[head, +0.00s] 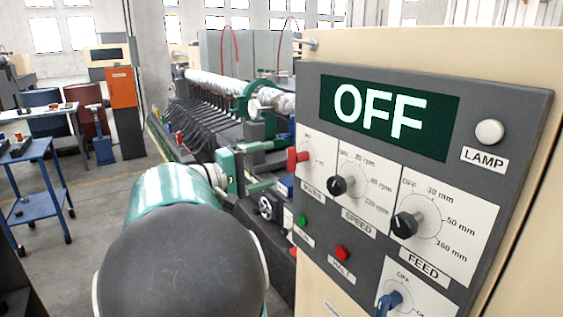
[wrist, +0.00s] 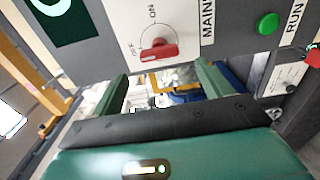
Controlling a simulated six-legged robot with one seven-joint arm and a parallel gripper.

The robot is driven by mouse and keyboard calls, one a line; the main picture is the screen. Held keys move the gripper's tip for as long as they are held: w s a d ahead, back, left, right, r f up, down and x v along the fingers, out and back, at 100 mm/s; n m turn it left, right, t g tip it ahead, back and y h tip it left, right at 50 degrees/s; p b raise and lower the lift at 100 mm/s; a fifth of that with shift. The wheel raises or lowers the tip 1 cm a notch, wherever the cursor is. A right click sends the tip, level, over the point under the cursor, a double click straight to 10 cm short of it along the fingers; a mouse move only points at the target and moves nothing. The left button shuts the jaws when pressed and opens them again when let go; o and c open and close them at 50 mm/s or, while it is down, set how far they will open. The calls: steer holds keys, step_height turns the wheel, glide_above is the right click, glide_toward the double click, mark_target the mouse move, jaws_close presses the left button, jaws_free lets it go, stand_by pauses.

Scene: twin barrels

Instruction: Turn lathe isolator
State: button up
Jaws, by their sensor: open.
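The lathe isolator is a red rotary handle on a white plate marked OFF and ON. It shows in the wrist view (wrist: 158,51) at upper middle, beside a label that starts "MAIN". In the head view the red handle (head: 298,158) sticks out at the left edge of the grey control panel (head: 400,160). The panel display (head: 388,117) reads OFF. My gripper (wrist: 163,72) is open and empty. In the wrist view the handle appears just beyond and between its two green fingers, apparently untouched. Exactly where the handle points is hard to tell.
Black speed (head: 337,186) and feed (head: 405,225) knobs, a green button (head: 301,220), a red button (head: 342,253) and a blue switch (head: 389,303) sit close by on the panel. The long lathe (head: 215,85) stands behind. A blue trolley (head: 30,190) is at left; open floor lies between.

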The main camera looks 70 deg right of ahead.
steer(key=v, duration=0.6)
stand_by(0.4)
steer(key=w+a+f+n+t+y, duration=0.35)
steer(key=a+f+t, duration=0.5)
steer(key=a, duration=0.35)
steer(key=w+a+f+n+t+y, duration=0.1)
steer(key=a+f+t+y, duration=0.1)
steer(key=a, duration=0.8)
steer(key=w+a+f+n+t+y, duration=0.1)
steer(key=a+f+n+t+y, duration=0.1)
steer(key=a, duration=0.9)
steer(key=w+a+f+n+t+y, duration=0.1)
steer(key=a+f+t+y, duration=0.2)
steer(key=a, duration=0.8)
steer(key=t+y, duration=0.2)
steer(key=y, duration=0.1)
steer(key=shift+w+f, duration=0.3)
steer(key=shift+w, duration=0.1)
steer(key=shift+n, duration=0.25)
steer(key=c, duration=0.9)
steer(key=shift+d, duration=0.2)
